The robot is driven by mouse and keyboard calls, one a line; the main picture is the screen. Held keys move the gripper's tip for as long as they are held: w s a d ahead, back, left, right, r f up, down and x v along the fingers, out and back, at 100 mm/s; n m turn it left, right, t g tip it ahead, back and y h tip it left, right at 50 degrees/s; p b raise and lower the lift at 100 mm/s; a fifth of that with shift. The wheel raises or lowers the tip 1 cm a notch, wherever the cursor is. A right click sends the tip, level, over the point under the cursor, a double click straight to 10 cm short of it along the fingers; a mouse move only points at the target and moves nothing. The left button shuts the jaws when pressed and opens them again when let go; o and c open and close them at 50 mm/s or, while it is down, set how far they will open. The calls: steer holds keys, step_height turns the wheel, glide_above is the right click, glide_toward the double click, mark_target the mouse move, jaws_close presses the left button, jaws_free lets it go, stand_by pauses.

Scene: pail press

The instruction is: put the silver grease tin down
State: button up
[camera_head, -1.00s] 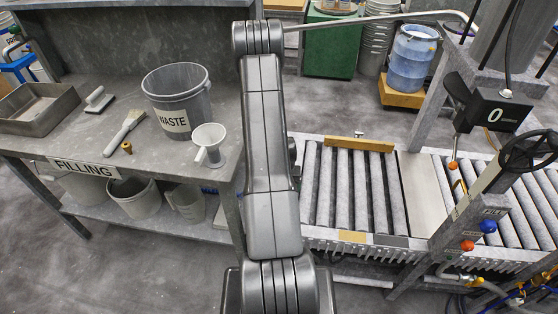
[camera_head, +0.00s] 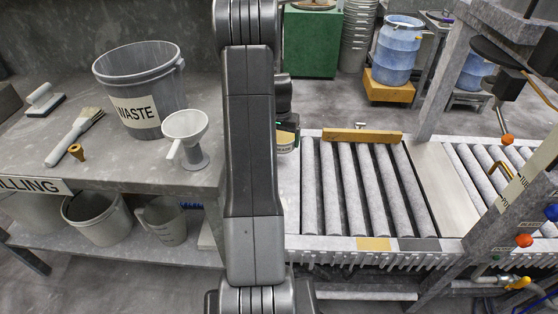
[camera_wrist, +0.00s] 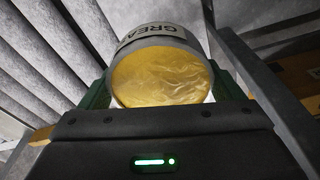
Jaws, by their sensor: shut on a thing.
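The silver grease tin (camera_wrist: 165,38) is in my gripper in the wrist view, its open top full of yellow grease and part of a "GREA" label showing. In the head view a small part of the tin (camera_head: 287,144) shows beside my arm, at the left end of the roller conveyor (camera_head: 365,190). My gripper (camera_wrist: 162,90) is shut on the tin, with green fingers at both sides of it. My arm hides much of the gripper and tin in the head view. I cannot tell whether the tin's base touches anything.
The filling bench (camera_head: 110,172) at the left holds a waste pail (camera_head: 140,92), a funnel (camera_head: 186,135), a brush (camera_head: 75,135) and a trowel (camera_head: 45,100). A wooden bar (camera_head: 361,136) lies across the rollers' far end. The press frame (camera_head: 490,195) stands at the right. The near rollers are bare.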

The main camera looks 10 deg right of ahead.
step_height(320, 180, down, 9)
steer(key=shift+r+b, duration=0.1)
steer(key=shift+b, duration=0.45)
steer(key=shift+f, duration=0.2)
steer(key=o, duration=1)
steer(key=shift+o, duration=0.2)
steer(key=shift+r, duration=0.1)
steer(key=r, duration=0.4)
steer(key=s+r+p, duration=0.1)
steer(key=r, duration=0.7)
steer(key=shift+s+a+p, duration=0.2)
steer(key=shift+a+p, duration=0.1)
steer(key=shift+p, duration=0.05)
